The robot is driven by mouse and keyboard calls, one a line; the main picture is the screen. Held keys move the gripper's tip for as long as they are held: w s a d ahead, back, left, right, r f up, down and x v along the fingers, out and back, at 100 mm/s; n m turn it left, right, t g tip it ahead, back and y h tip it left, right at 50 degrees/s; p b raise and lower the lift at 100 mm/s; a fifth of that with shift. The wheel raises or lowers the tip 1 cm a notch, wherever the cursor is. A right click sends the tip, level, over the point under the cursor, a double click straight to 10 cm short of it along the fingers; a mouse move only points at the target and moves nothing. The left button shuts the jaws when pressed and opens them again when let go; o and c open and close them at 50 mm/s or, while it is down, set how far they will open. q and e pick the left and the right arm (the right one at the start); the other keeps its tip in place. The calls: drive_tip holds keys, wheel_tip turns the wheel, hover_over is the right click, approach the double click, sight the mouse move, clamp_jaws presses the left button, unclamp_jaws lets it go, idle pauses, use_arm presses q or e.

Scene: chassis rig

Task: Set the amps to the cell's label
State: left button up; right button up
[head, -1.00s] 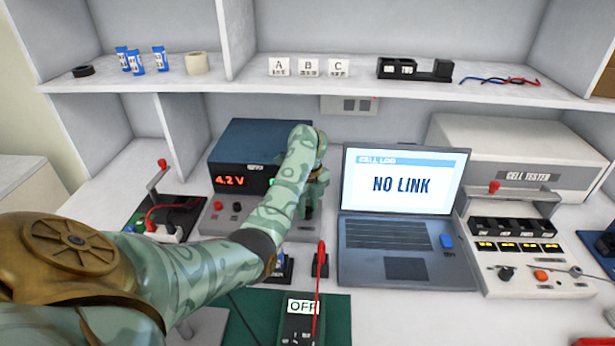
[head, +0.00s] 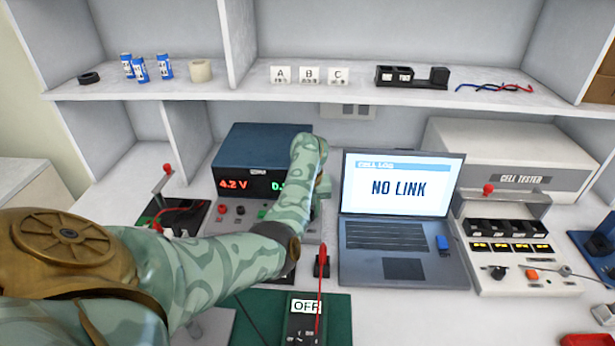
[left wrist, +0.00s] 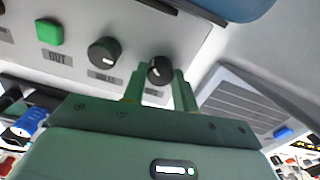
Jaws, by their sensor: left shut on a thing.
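The power supply (head: 262,140) stands at the back of the bench. Its red display (head: 233,184) reads 4.2 V. A green display (head: 277,186) beside it starts with "0." and the rest is hidden by my left arm. In the left wrist view my left gripper (left wrist: 160,84) is shut on the right-hand black knob (left wrist: 160,70), one finger on each side. Another black knob (left wrist: 104,52) and a green OUT button (left wrist: 49,32) sit to its left. A blue cell (left wrist: 30,122) shows at the left edge; its label is not readable.
The laptop (head: 402,188) reads NO LINK, close to the right of my left arm. A meter (head: 304,326) reading OFF lies in front with a red probe. The cell tester (head: 515,240) stands at right. Shelf (head: 240,90) runs above.

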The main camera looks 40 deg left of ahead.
use_arm(q)
drive_tip(key=m+p, duration=0.2)
drive_tip(key=m, duration=0.3)
drive_tip(key=shift+r+m, duration=0.15)
drive_tip(key=shift+m, duration=0.15)
drive_tip(key=m+p, duration=0.1)
drive_tip(key=m, duration=0.3)
drive_tip(key=shift+m+p, duration=0.3)
use_arm(e)
drive_tip(key=r, duration=0.2)
drive_tip(key=w+r, duration=0.1)
drive_tip(key=shift+w+a+r, duration=0.1)
drive_tip(key=shift+a+r, duration=0.05)
drive_tip(key=shift+r, duration=0.25)
use_arm(q)
drive_tip(key=o, duration=1)
drive_tip(key=shift+c, duration=0.2)
wheel_tip(320, 180, up, 16)
drive_tip(key=p, duration=0.7)
drive_tip(key=shift+p, duration=0.3)
use_arm(e)
wheel_tip(320, 180, up, 8)
drive_tip(key=w, duration=0.1)
drive_tip(key=shift+w+f+t, duration=0.25)
drive_tip(key=shift+w+t, duration=0.15)
